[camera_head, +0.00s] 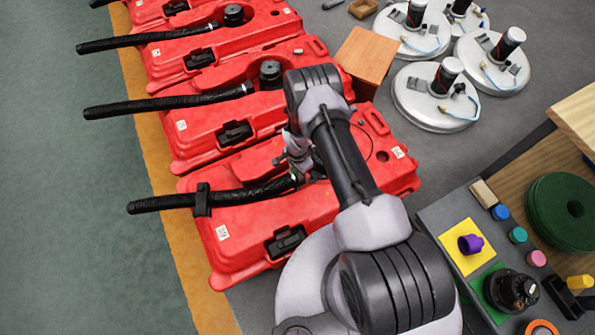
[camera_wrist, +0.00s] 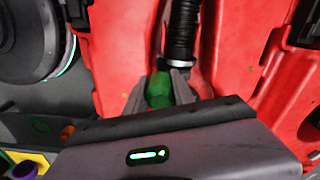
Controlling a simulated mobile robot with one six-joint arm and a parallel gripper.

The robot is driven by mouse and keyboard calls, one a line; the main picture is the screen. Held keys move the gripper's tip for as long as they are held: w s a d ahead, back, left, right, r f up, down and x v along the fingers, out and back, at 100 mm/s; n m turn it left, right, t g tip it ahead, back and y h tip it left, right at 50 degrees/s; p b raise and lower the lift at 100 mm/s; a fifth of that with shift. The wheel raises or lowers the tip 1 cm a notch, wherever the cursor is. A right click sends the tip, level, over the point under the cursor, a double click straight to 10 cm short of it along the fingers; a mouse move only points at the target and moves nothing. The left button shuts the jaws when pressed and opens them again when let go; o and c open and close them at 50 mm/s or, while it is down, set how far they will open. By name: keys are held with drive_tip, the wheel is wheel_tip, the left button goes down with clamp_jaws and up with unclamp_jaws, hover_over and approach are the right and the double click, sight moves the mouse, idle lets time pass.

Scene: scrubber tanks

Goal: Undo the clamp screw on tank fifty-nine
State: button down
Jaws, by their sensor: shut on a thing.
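The nearest red tank (camera_head: 350,190) has white labels; one at its left end seems to read 59, but it is small. A black hose (camera_head: 245,194) runs to the tank's middle, where my arm partly hides its end. The hose also shows in the wrist view (camera_wrist: 181,35), with a ribbed collar. My gripper (camera_wrist: 160,88) is over this tank, its fingers on either side of a green piece (camera_wrist: 157,93) and shut on it. The green piece is close to the hose end. I cannot tell whether it is the clamp screw or a tool on it.
Several more red tanks (camera_head: 195,112) with black hoses stand in a row behind. A wooden block (camera_head: 366,56) and round metal lids (camera_head: 436,98) lie at the right. A grey bench (camera_head: 425,215) with coloured caps is at the lower right. The floor at the left is clear.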

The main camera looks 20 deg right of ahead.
drive_tip(key=m, duration=0.7)
drive_tip(key=shift+m, duration=0.3)
drive_tip(key=m, duration=0.5)
drive_tip(key=shift+m, duration=0.4)
drive_tip(key=m, duration=0.7)
drive_tip(key=shift+w, duration=0.1)
drive_tip(key=shift+f, duration=0.15)
drive_tip(key=shift+f, duration=0.3)
